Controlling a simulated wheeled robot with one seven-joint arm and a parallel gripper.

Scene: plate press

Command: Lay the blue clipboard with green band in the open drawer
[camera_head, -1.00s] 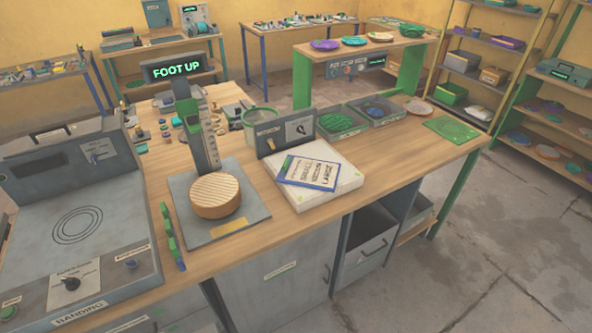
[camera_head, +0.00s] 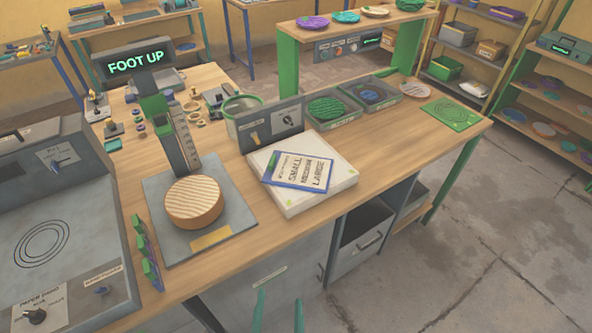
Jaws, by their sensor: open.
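The blue clipboard (camera_head: 328,188) lies flat on a white slab (camera_head: 332,200) on the worktop, carrying a sheet that reads SMALL, MEDIUM, LARGE. A small green patch shows at its left side; I cannot tell whether that is the band. The open drawer (camera_head: 354,265) is below the counter's front edge, right of the clipboard; its grey front with a handle stands out and its dark inside shows partly. My gripper (camera_head: 281,308) shows at the bottom edge as two green fingers, apart and empty, nearer to me than the clipboard and not touching it. The rest of it is out of frame.
A press with a round wooden block (camera_head: 194,202) and a FOOT UP display (camera_head: 138,61) stands left of the slab. Trays (camera_head: 334,112) and a green mat (camera_head: 453,114) lie right. Floor at right is clear.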

